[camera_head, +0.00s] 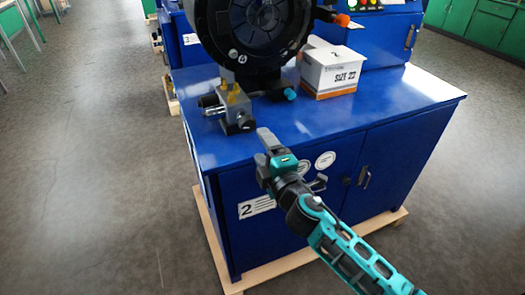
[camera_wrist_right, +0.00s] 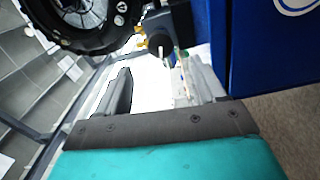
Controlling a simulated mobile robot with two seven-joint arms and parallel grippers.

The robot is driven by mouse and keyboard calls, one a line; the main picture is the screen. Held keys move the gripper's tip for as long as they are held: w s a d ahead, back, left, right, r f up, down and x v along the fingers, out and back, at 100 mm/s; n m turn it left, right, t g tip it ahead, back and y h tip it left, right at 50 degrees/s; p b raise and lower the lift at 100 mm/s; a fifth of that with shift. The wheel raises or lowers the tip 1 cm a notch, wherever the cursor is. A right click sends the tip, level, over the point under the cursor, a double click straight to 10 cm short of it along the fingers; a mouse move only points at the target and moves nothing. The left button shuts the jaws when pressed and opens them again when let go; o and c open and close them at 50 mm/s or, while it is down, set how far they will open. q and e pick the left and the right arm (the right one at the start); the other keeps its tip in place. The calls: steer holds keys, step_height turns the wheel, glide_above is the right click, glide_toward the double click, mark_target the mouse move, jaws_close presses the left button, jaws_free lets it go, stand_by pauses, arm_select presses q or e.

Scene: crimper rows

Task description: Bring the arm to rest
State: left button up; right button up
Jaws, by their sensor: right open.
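My right gripper (camera_head: 266,150) is at the front edge of the blue cabinet's top (camera_head: 330,122) in the head view. Its arm comes in from the lower right. In the right wrist view its two fingers (camera_wrist_right: 160,82) stand apart with nothing visible held between them. A small metal block with brass fittings (camera_head: 235,104) sits on the cabinet top just beyond the fingertips. The head view does not show how far apart they are. My left gripper is not in view.
A black round crimper (camera_head: 250,40) stands at the back of the cabinet. A white and orange box marked SIZE 22 (camera_head: 331,72) is to its right. The cabinet top's right side is clear. Grey floor (camera_head: 95,170) is open at left. Another blue cabinet (camera_head: 375,35) stands behind.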

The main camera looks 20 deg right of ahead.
steer(key=shift+s, duration=0.15)
stand_by(0.4)
steer(key=s+f+m+g+y, duration=0.1)
steer(key=s+f+m+g, duration=0.6)
steer(key=s+f+m, duration=0.7)
steer(key=s+f, duration=0.4)
steer(key=s, duration=0.3)
steer(key=shift+s+a+f+m, duration=0.2)
steer(key=shift+s+a+m, duration=0.05)
steer(key=shift+s+m, duration=0.15)
steer(key=shift+w, duration=0.1)
stand_by(0.4)
stand_by(1.1)
